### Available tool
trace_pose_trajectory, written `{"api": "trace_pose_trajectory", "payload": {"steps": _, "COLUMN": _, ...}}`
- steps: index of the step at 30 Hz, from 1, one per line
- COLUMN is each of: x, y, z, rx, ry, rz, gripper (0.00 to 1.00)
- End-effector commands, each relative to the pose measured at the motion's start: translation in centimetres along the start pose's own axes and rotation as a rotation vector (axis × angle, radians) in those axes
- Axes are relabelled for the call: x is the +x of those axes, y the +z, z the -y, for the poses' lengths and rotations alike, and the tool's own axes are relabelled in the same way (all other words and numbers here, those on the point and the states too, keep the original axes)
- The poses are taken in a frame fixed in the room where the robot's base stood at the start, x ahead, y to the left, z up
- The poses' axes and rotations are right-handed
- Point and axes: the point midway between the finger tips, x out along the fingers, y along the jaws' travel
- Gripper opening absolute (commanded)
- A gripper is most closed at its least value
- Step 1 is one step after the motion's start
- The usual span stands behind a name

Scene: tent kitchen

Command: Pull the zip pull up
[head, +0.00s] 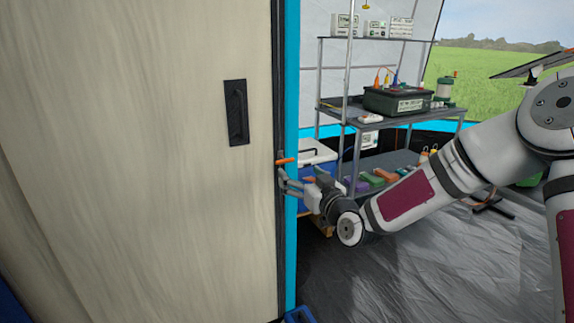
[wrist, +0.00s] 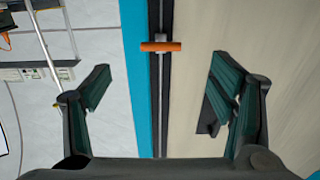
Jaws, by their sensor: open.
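The zip pull is a short orange bar (head: 286,161) on the dark vertical zip strip (head: 280,80) at the edge of the beige panel. In the wrist view the zip pull (wrist: 160,46) lies crosswise on a small grey slider, at the upper centre. My gripper (head: 283,172) is at the strip beside the pull in the head view. In the wrist view my gripper (wrist: 160,80) is open and empty, one finger on each side of the strip. The pull sits between the fingers' lines, above the fingertips in the picture. I see no contact with it.
The beige panel (head: 140,160) with a black recessed handle (head: 236,112) fills the left. A cyan strip (head: 292,70) runs beside the zip. Behind my arm stand a metal shelf (head: 395,118) with a black box (head: 397,100) and a blue-and-white cooler (head: 316,152).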

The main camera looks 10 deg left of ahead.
Motion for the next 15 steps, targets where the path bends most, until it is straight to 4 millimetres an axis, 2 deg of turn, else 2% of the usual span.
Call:
{"api": "trace_pose_trajectory", "payload": {"steps": 1, "x": 1.1, "y": 0.1, "z": 0.1, "rx": 0.001, "ry": 0.0, "rz": -0.002, "gripper": 0.77}}
{"api": "trace_pose_trajectory", "payload": {"steps": 9, "x": 6.3, "y": 0.2, "z": 0.1, "rx": 0.002, "ry": 0.0, "rz": 0.0, "gripper": 0.77}}
{"api": "trace_pose_trajectory", "payload": {"steps": 15, "x": 8.8, "y": 0.2, "z": 0.0, "rx": 0.0, "ry": 0.0, "rz": 0.001, "gripper": 0.77}}
